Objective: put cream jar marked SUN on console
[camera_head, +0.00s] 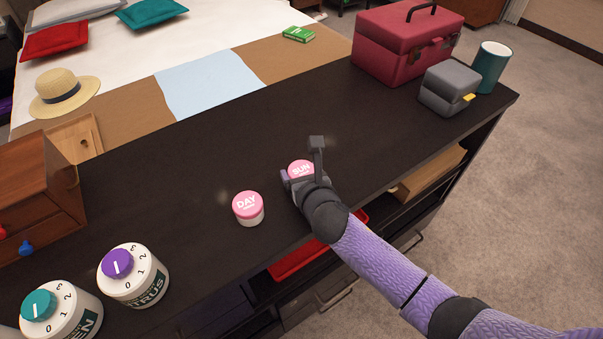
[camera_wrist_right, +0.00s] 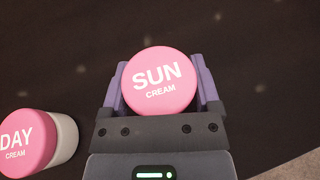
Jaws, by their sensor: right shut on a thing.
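The cream jar marked SUN (camera_head: 301,169) has a pink lid and is at the dark console's front part. My right gripper (camera_head: 302,177) is shut on it. In the right wrist view the SUN jar (camera_wrist_right: 160,80) sits between the two purple fingers, lid facing the camera. I cannot tell whether its base touches the console (camera_head: 380,150). The cream jar marked DAY (camera_head: 248,206), pink lid and white body, stands upright to the left of my right gripper, apart from it. The DAY jar also shows at the left of the right wrist view (camera_wrist_right: 30,142). My left gripper is not in view.
Two white dial canisters (camera_head: 135,275) and a wooden drawer box (camera_head: 38,195) stand at the left. A red case (camera_head: 405,45), a grey box (camera_head: 449,90) and a teal cup (camera_head: 491,66) stand at the far right. The console's middle is clear.

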